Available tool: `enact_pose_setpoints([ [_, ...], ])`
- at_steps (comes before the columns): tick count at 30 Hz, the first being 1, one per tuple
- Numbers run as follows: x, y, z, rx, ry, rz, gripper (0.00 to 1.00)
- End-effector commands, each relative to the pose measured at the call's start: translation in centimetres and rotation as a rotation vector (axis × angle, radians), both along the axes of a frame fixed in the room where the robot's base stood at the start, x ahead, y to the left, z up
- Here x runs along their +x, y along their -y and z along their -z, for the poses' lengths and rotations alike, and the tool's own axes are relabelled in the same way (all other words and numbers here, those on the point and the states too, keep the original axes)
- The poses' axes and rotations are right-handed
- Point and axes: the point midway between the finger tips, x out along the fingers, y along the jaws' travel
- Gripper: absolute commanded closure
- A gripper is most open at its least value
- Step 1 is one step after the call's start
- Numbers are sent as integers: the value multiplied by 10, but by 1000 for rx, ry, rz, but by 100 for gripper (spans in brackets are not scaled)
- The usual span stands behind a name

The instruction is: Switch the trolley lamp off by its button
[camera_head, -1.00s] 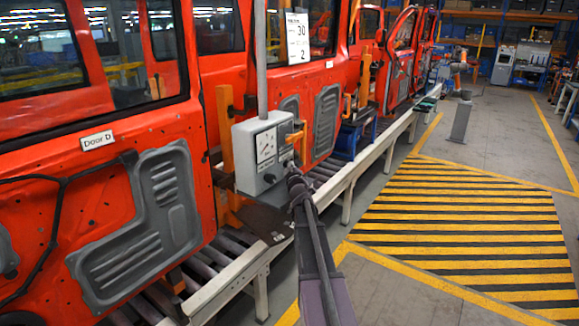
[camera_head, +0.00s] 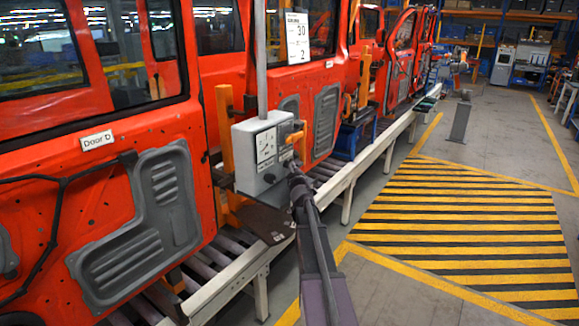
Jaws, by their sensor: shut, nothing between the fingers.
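A grey control box (camera_head: 246,160) hangs at the foot of a grey pole beside the red doors. It has white label plates and a small dark round knob (camera_head: 269,178) low on its front. An orange part (camera_head: 293,135) juts out at its right edge. My gripper (camera_head: 289,165) is at the lower right of the box front, shut and empty. It looks close to the box; I cannot tell whether it touches it. The arm and gripper cover part of that side. I cannot make out the lamp or tell which part is its button.
A red door (camera_head: 60,190) labelled "Door D" stands at the left, with more red doors behind. A pale conveyor rail (camera_head: 225,285) with rollers runs below them. The striped floor area (camera_head: 460,220) at the right is clear. A grey post (camera_head: 460,120) stands beyond it.

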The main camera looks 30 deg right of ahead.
Motion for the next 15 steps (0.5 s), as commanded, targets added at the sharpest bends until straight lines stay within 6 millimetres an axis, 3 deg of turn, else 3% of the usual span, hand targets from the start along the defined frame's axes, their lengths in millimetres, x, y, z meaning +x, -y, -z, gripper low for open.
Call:
enact_pose_setpoints([
  [15, -25, 10, 0, -1, 0, 1, 100],
])
